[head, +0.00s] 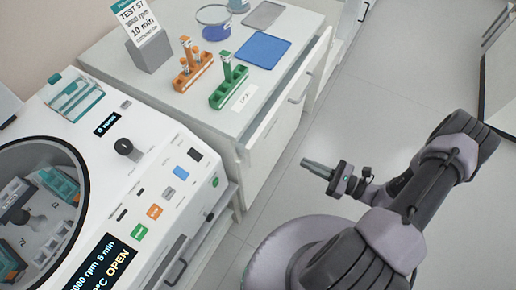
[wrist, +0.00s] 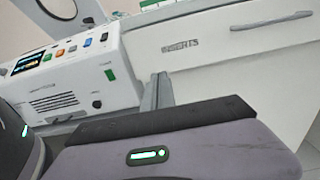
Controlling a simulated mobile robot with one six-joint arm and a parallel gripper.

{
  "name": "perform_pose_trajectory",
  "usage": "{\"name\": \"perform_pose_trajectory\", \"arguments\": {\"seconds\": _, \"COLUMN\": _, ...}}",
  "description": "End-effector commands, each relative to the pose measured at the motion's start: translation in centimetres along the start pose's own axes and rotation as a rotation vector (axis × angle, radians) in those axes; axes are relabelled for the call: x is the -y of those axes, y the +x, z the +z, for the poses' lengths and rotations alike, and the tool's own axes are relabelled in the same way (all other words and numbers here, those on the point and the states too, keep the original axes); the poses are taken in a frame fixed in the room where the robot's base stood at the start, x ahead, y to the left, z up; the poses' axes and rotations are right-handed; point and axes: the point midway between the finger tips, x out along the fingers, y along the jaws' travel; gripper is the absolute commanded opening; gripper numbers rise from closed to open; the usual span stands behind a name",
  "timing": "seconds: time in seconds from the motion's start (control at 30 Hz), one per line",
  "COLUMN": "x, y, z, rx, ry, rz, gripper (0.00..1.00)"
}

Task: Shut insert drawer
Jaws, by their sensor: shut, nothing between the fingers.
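The insert drawer (head: 270,150) is in the white cabinet under the bench, right of the centrifuge in the head view. Its front stands out from the bench edge, with a narrow strip of its inside showing along the top. In the wrist view, the drawer front (wrist: 225,50) bears a label that seems to read INSERTS and a grey bar handle (wrist: 270,20). The handle (head: 300,90) also shows in the head view. My gripper (head: 306,163) is shut and empty, in front of the cabinet and apart from it. Its fingers (wrist: 157,92) point toward the cabinet in the wrist view.
The centrifuge (head: 150,160) stands at the left with its lid open. On the bench (head: 195,125) are an orange rack (head: 192,75), a green rack (head: 228,92), a blue mat (head: 263,50) and a sign (head: 142,25). The floor (head: 370,100) right of the cabinet is clear.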

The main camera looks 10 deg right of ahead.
Motion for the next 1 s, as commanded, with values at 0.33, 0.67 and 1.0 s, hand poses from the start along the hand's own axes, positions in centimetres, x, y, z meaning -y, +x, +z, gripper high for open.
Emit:
{"name": "perform_pose_trajectory", "arguments": {"seconds": 0.33, "x": -0.1, "y": 5.5, "z": -0.1, "rx": 0.004, "ry": -0.019, "rz": 0.0, "gripper": 0.0}}
{"name": "perform_pose_trajectory", "arguments": {"seconds": 0.67, "x": 0.0, "y": 12.1, "z": -0.1, "rx": 0.003, "ry": -0.019, "rz": -0.002, "gripper": 0.0}}
{"name": "perform_pose_trajectory", "arguments": {"seconds": 1.0, "x": 0.1, "y": 13.9, "z": 0.2, "rx": 0.003, "ry": -0.019, "rz": -0.006, "gripper": 0.0}}
